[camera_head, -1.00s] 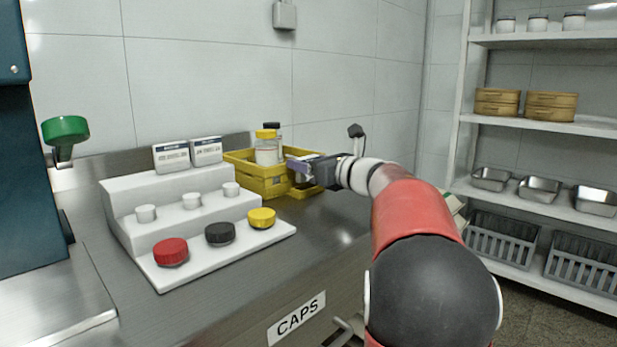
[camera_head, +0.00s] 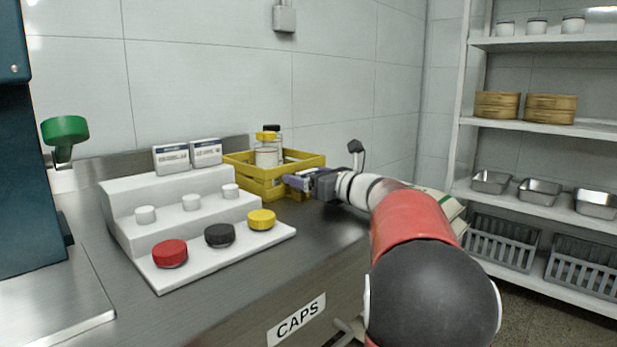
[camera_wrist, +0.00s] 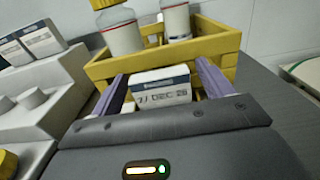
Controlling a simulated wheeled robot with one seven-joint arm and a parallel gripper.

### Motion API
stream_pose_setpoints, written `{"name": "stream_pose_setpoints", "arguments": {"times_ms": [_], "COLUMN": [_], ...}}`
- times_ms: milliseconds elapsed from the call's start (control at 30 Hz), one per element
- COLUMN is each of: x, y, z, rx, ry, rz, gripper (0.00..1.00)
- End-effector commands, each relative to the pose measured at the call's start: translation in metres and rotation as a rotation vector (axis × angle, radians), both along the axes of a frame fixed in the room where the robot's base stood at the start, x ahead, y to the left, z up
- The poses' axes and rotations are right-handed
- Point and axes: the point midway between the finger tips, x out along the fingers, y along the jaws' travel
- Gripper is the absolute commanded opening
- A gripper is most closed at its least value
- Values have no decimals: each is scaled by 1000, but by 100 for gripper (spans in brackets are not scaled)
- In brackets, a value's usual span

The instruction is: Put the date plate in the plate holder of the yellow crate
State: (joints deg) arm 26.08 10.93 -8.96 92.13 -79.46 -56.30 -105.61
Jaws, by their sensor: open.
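The yellow crate (camera_head: 262,183) stands on the steel counter near the wall, with jars (camera_head: 267,153) inside. It also fills the upper part of the wrist view (camera_wrist: 222,50). The date plate (camera_wrist: 162,90), white with a dark top band and printed "DEC 28", stands in front of the crate's near wall. My gripper (camera_wrist: 162,76) is open, its purple fingers on either side of the plate, with gaps visible. In the head view my gripper (camera_head: 292,182) is low at the crate's front right. The plate is hidden there. The holder is not clearly seen, so I cannot tell whether the plate is seated.
A white stepped stand (camera_head: 190,215) is left of the crate, with two similar plates (camera_head: 188,154) on top, small white pegs, and red, black and yellow caps (camera_head: 220,234) in front. The wall is close behind the crate. Bare counter lies in front of my gripper.

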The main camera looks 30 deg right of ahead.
Motion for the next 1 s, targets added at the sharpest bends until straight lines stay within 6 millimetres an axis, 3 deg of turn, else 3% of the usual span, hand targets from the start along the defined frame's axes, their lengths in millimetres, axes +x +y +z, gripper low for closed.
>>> {"name": "stream_pose_setpoints", "arguments": {"times_ms": [167,600,800,1000], "x": [-13,-95,-111,-113], "y": [-5,-35,-41,-41], "z": [1,1,1,1], "rx": [-1,-1,0,0], "ry": [-1,-1,0,0], "rz": [-3,-3,-1,0], "gripper": [79,79,79,79]}}
